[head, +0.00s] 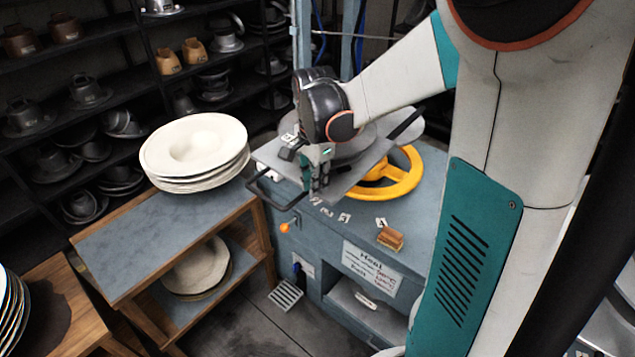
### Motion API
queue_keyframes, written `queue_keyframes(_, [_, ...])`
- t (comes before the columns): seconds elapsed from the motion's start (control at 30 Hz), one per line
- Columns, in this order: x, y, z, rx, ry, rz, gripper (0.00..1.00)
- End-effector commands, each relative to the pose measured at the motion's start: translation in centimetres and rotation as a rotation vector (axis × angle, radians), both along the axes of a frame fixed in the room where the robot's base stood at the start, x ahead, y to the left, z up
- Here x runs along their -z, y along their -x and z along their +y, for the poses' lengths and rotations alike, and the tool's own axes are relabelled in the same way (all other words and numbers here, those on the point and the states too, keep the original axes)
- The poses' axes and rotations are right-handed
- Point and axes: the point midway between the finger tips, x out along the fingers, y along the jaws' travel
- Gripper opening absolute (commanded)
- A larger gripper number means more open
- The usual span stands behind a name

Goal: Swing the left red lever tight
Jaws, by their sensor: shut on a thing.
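My gripper (319,181) is at the front edge of the press's grey metal plate (358,181), pointing down. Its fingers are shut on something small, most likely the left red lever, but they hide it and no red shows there. How far the lever is turned cannot be told. The hat press (420,217) is a blue-grey cabinet with the plate and a round metal form on top. A black bar handle (270,200) sticks out at the plate's left side.
A yellow handwheel (400,182) lies under the plate's right side. An orange knob (285,228) sits on the cabinet's left front. A wooden cart (128,262) with stacked pale hat blanks (195,150) stands close on the left. Shelves with metal moulds fill the back left.

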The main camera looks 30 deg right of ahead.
Motion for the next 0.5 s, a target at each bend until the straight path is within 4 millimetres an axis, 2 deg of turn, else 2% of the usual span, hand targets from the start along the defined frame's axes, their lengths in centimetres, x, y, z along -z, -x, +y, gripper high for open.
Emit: queue_keyframes(0.5, [-0.05,-0.2,0.16,0.045,-0.001,-0.001,0.0])
